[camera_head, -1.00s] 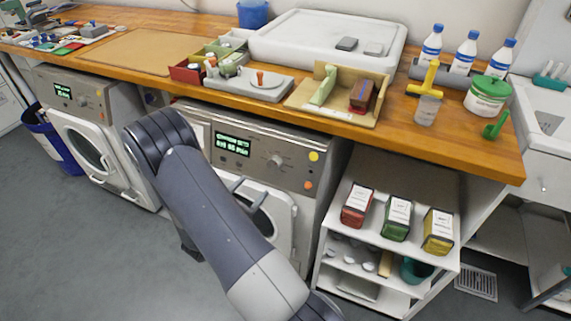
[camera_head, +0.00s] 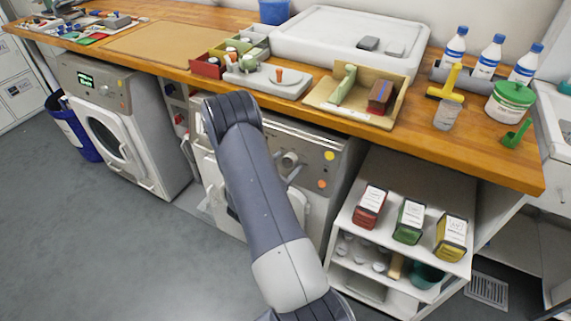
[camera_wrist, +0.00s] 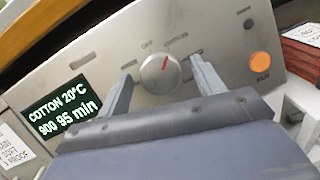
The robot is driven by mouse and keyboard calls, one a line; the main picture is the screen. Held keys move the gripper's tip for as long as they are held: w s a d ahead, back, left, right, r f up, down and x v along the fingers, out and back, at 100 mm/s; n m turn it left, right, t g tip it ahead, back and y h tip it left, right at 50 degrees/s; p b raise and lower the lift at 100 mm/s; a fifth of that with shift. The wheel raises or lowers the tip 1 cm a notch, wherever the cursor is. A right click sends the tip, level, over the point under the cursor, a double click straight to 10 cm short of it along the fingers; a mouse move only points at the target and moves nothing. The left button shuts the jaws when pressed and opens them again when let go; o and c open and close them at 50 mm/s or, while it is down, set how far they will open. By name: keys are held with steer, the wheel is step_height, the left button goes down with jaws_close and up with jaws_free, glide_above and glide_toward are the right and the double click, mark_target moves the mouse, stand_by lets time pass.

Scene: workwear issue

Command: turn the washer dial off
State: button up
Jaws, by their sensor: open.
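The washer dial (camera_wrist: 158,76) is a round silver knob with a red pointer mark tilted up and to the right, toward a label that is hard to read. The label at its upper left seems to read OFF. The lit display (camera_wrist: 62,110) reads COTTON 20°C, 900, 95 min. My gripper (camera_wrist: 161,68) is open, one finger on each side of the dial; I cannot tell whether either touches it. In the head view the dial (camera_head: 289,159) shows on the right washer's panel (camera_head: 318,150), just right of my arm, which hides the display and most of my gripper.
The wooden worktop (camera_head: 440,150) overhangs the washer. An orange button (camera_wrist: 262,65) sits right of the dial. A second washer (camera_head: 125,120) stands at left, and an open shelf (camera_head: 400,265) with red, green and yellow packs stands at right.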

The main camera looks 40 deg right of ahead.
steer(key=c, duration=1)
steer(key=shift+o, duration=0.2)
steer(key=shift+f+n+b, duration=0.1)
steer(key=shift+n+b, duration=0.2)
steer(key=shift+n, duration=0.2)
steer(key=n+t, duration=0.1)
steer(key=n, duration=0.1)
steer(key=n+b, duration=0.1)
steer(key=shift+s+d+n+t+y, duration=0.1)
steer(key=shift+s+n+t+y, duration=0.05)
steer(key=shift+n+t+y, duration=0.2)
steer(key=n+t, duration=0.1)
steer(key=n, duration=0.2)
steer(key=n+t+y, duration=0.1)
steer(key=n, duration=0.2)
steer(key=shift+b, duration=0.4)
steer(key=shift+n, duration=0.35)
